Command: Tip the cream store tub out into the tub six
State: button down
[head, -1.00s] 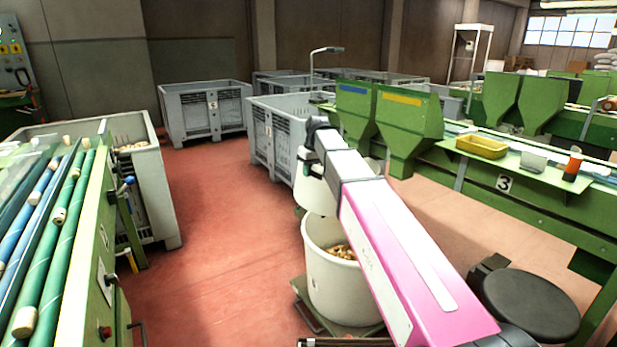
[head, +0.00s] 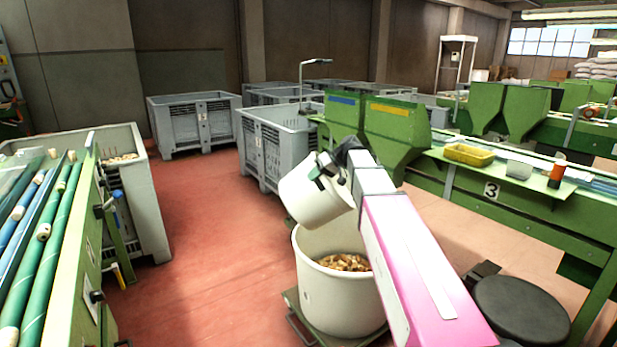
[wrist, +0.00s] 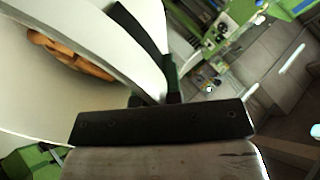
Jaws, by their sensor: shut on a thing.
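A smaller cream tub (head: 312,203) hangs tilted above a large round cream tub (head: 338,300), near its back left rim. My gripper (head: 322,172) is shut on the smaller tub's wall. The large tub stands upright on a low green base and has brown corks (head: 345,262) inside. I cannot read a six on either tub. In the wrist view, dark fingers (wrist: 150,60) clasp a cream wall, and brown corks (wrist: 68,55) lie against a cream inner surface at left. I cannot tell which tub those corks are in.
A black round stool (head: 520,308) stands at right, by a green bench (head: 520,205) with a yellow tray (head: 469,154). Grey crates (head: 195,122) stand behind. A green machine with rollers (head: 40,240) is at left. Red floor (head: 205,240) between is clear.

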jog(key=shift+d+f+y, duration=0.25)
jog(key=shift+d+y, duration=0.35)
jog(key=shift+d, duration=0.25)
jog(key=shift+d+f+y, duration=0.2)
jog(key=shift+d+y, duration=0.4)
jog(key=shift+d, duration=0.25)
jog(key=y, duration=1)
send_near(323, 178)
jog(key=w+d+r, duration=0.3)
jog(key=d+r, duration=0.2)
jog(key=d, duration=0.4)
jog(key=shift+d, duration=0.1)
